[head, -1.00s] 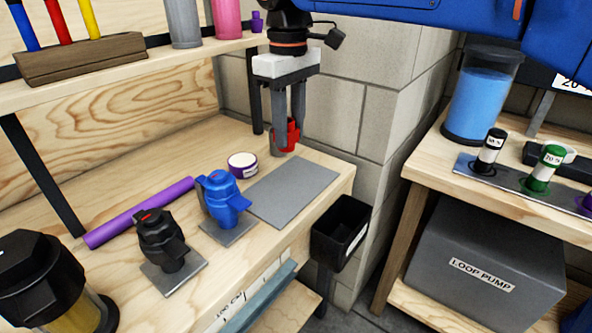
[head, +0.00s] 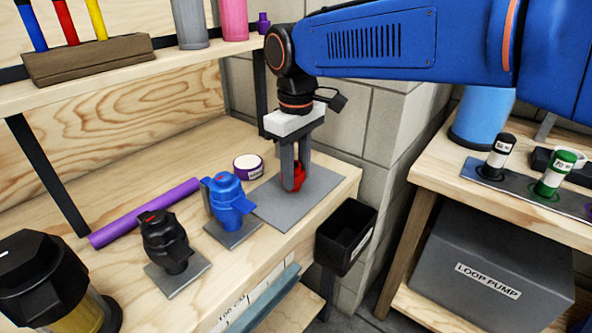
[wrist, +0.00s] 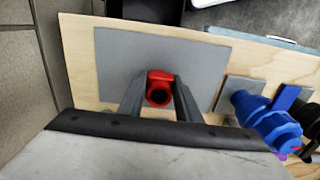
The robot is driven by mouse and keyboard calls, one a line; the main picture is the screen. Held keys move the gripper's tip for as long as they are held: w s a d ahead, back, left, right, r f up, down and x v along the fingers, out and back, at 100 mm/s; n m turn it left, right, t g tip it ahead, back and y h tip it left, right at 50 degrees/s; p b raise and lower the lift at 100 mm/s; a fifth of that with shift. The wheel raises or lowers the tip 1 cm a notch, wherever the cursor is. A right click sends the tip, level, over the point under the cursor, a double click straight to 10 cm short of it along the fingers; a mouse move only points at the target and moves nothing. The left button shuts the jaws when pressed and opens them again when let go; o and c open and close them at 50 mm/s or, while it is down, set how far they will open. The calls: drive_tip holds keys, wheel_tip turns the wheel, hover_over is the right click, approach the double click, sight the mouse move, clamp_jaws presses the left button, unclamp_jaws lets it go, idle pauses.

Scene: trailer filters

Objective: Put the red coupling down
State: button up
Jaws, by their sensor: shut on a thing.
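The red coupling (head: 298,177) is between the fingers of my gripper (head: 294,178), which is shut on it. It is over the grey mat (head: 322,190) at the right end of the wooden bench. I cannot tell whether its underside touches the mat. In the wrist view the red coupling (wrist: 159,88) shows its round dark opening between the two finger ends (wrist: 158,98), with the grey mat (wrist: 120,60) behind it. The fingers hide part of it in the head view.
A blue coupling (head: 228,200) and a black coupling (head: 165,240) stand on small grey plates left of the mat. A purple-and-white tape roll (head: 248,167) lies behind the mat's left corner. A black bin (head: 347,235) hangs at the bench's front edge. A shelf (head: 130,75) runs above.

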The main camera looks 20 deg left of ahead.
sight(296, 166)
drive_tip(key=o, duration=1)
drive_tip(key=shift+f, duration=0.1)
wheel_tip(296, 166, up, 12)
drive_tip(key=shift+r, duration=0.15)
